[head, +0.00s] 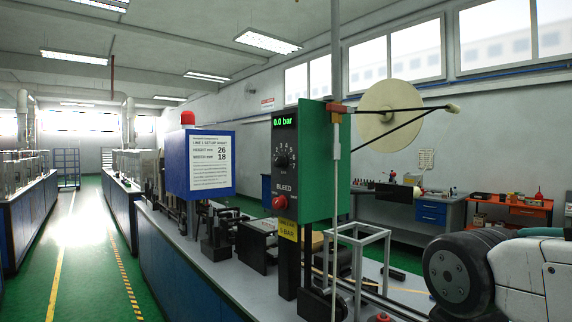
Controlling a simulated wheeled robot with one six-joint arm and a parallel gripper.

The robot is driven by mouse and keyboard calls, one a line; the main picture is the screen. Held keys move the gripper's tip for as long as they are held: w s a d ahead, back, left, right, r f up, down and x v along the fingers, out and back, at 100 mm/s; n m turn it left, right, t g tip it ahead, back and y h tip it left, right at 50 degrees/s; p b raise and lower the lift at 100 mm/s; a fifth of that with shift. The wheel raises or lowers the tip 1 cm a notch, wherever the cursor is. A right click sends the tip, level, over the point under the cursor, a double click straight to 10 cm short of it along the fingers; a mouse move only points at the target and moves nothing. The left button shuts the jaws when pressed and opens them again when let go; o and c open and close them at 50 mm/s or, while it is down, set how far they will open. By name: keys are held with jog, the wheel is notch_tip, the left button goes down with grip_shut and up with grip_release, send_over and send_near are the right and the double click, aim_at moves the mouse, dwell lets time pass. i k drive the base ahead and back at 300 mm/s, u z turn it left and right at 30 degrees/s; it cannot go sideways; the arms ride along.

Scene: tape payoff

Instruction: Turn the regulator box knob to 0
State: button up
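The regulator box (318,170) is a green housing with a dark front panel, mounted on a post above the bench. Its small dark round knob (281,160) sits mid-panel with a number scale around it. The setting of its pointer is too small to read. A green display (285,122) above it reads 0.0 bar. Below the knob is the word BLEED and a red button (280,202). A yellow label (288,229) hangs beneath, with small print that seems to read 5 BAR. My gripper is not in view; white and dark parts, apparently my arm, show at lower right.
A blue box with a white setup sheet (209,160) and a red lamp stands left of the regulator. A pale reel (390,111) and dark rods are behind it. A light frame (357,250) stands on the bench to its right. The green aisle (60,270) at left is clear.

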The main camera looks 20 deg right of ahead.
aim_at(281, 161)
jog(key=u, duration=0.05)
jog(key=i, duration=0.45)
jog(key=u, duration=1.2)
